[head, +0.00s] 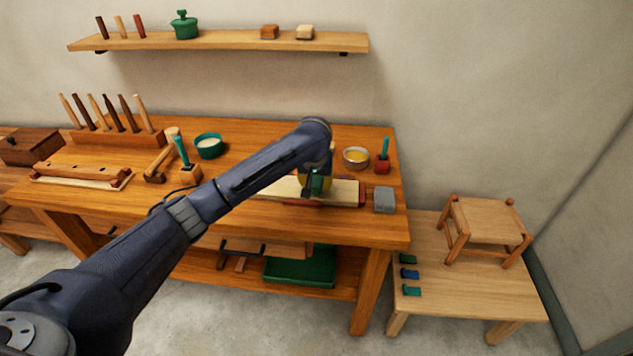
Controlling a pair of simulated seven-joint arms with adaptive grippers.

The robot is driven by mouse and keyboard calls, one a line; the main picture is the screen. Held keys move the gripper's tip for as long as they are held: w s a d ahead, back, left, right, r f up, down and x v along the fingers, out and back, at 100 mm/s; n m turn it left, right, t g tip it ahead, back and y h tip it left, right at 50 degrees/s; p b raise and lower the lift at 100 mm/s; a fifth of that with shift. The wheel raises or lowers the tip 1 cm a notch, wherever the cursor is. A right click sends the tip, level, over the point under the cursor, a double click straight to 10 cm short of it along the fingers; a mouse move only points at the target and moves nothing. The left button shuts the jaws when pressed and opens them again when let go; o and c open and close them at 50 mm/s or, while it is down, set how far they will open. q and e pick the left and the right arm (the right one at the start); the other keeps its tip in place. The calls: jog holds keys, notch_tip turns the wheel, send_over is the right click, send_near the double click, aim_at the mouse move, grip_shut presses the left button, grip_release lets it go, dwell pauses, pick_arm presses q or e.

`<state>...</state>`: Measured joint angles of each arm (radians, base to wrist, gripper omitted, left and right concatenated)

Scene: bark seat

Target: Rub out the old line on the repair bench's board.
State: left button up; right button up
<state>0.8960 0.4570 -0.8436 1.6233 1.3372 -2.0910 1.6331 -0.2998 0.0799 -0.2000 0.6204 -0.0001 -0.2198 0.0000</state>
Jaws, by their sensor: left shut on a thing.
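A pale, flat board (341,190) lies on the repair bench (215,217), near its front edge right of the middle, with dark red pieces along its edge. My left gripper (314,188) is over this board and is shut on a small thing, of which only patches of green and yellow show. My arm and gripper hide most of it. I cannot tell whether it touches the board. I cannot make out an old line on the board. A grey block (384,200) sits just right of the board. My right gripper is not in view.
Behind the board stand a bowl of yellow stuff (356,157) and a teal-handled tool in a red block (383,159). To the left are a green bowl (208,145), a mallet (160,162) and a tool rack (117,137). A low table (455,295) with a stool (486,220) is at right.

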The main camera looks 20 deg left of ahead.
aim_at(317, 177)
pick_arm(q)
jog(key=shift+f, duration=0.55)
jog(key=shift+w, duration=0.1)
jog(key=shift+w+a, duration=0.2)
jog(key=shift+w, duration=1.2)
jog(key=shift+s+d+f, duration=0.1)
jog(key=shift+s+d, duration=0.05)
jog(key=shift+s, duration=0.6)
jog(key=shift+s+d+f, duration=0.1)
jog(key=shift+s, duration=0.65)
jog(key=shift+w+a+r, duration=0.1)
jog(key=shift+w+a, duration=0.05)
jog(key=shift+w, duration=0.6)
jog(key=shift+w+a, duration=0.15)
jog(key=shift+w, duration=0.55)
jog(key=shift+s, duration=0.1)
jog(key=shift+s+d+r, duration=0.1)
jog(key=shift+s+d, duration=0.05)
jog(key=shift+s, duration=0.55)
jog(key=shift+s+d+r, duration=0.1)
jog(key=shift+s, duration=0.55)
